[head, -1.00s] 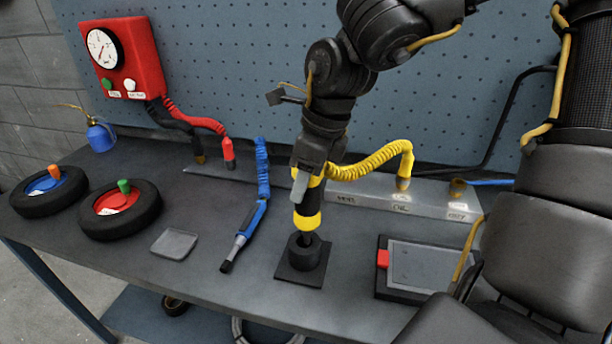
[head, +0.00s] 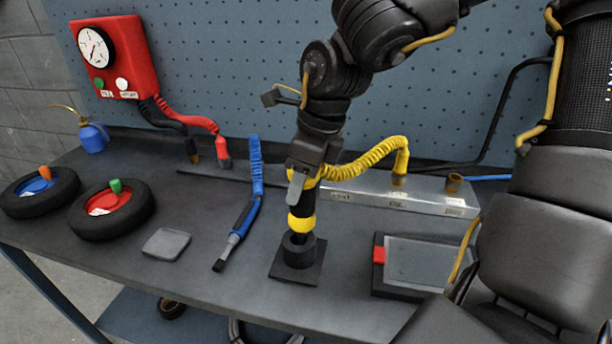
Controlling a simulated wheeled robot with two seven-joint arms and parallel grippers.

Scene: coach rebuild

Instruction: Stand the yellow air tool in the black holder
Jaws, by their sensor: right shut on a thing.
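The yellow air tool (head: 300,223) is black and yellow and hangs upright in my right gripper (head: 299,185), which is shut on it. The black holder (head: 298,256) is a short round cup on a square base on the bench. The tool's lower end is at the mouth of the cup; how deep it sits I cannot tell. A coiled yellow hose (head: 368,162) runs from the tool to a fitting on the metal manifold. My left gripper is not in view.
A blue air tool (head: 240,228) with a blue coiled hose lies left of the holder, near a small grey tray (head: 166,243). A dark tablet-like box (head: 420,262) lies to the right. The metal manifold (head: 440,197) runs along the back.

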